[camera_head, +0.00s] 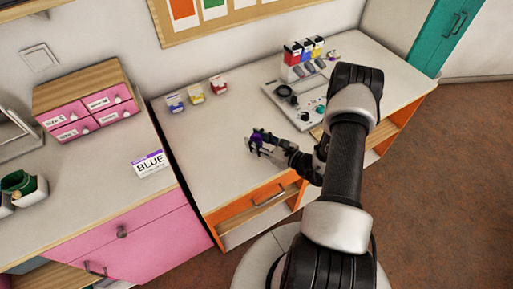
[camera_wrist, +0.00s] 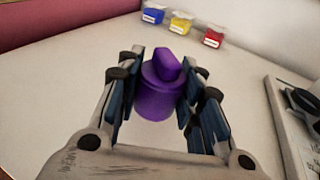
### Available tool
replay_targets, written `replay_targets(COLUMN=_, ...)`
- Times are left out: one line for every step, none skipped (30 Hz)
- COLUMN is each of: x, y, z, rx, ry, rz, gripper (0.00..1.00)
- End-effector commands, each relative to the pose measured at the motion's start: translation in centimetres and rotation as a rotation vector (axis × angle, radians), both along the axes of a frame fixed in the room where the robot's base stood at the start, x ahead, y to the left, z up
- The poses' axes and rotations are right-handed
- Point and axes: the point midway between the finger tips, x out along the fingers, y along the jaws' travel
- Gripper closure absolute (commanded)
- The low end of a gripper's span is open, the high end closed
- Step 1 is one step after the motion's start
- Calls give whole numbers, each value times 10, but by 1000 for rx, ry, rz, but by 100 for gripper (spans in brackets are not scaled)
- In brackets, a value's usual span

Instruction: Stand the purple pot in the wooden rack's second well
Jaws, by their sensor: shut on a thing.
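The purple pot (camera_wrist: 158,98) is upright between the two fingers of my gripper (camera_wrist: 155,92) in the wrist view, with a narrower purple knob on top. In the head view, my gripper (camera_head: 261,143) is shut on the pot (camera_head: 257,137) above the front part of the white-topped desk. I cannot make out the wooden rack for certain in either view. A small wood-coloured patch (camera_head: 316,132) shows beside my arm at the desk's front edge, and my arm hides what is around it.
Blue (camera_head: 175,103), yellow (camera_head: 195,93) and red (camera_head: 218,84) small bins stand at the desk's back left. A grey device with knobs (camera_head: 290,100) and a white stand with coloured packs (camera_head: 302,66) are farther right. The desk's left middle is clear.

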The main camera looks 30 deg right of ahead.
Motion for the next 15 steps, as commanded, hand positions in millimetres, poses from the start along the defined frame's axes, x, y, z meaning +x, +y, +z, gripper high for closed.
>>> replay_targets(x=0, y=0, z=-7, rx=1, ry=2, rz=0, gripper=95)
replay_targets(x=-1, y=1, z=-12, rx=1, ry=2, rz=0, gripper=95)
replay_targets(x=-1, y=1, z=-19, rx=1, ry=2, rz=0, gripper=95)
replay_targets(x=0, y=0, z=-24, rx=1, ry=2, rz=0, gripper=95)
replay_targets(x=0, y=0, z=-29, rx=1, ry=2, rz=0, gripper=95)
replay_targets(x=-1, y=1, z=-35, rx=1, ry=2, rz=0, gripper=95)
replay_targets(x=0, y=0, z=-37, rx=1, ry=0, rz=0, gripper=95)
replay_targets(x=0, y=0, z=-39, rx=0, ry=0, rz=0, gripper=95)
replay_targets(x=0, y=0, z=-39, rx=0, ry=0, rz=0, gripper=95)
replay_targets(x=0, y=0, z=-39, rx=-1, ry=0, rz=0, gripper=95)
replay_targets(x=0, y=0, z=-38, rx=0, ry=-1, rz=0, gripper=95)
replay_targets(x=0, y=0, z=-38, rx=-1, ry=0, rz=0, gripper=95)
replay_targets(x=0, y=0, z=-38, rx=-1, ry=0, rz=0, gripper=95)
replay_targets(x=0, y=0, z=-38, rx=-1, ry=0, rz=0, gripper=95)
replay_targets(x=0, y=0, z=-38, rx=0, ry=0, rz=0, gripper=95)
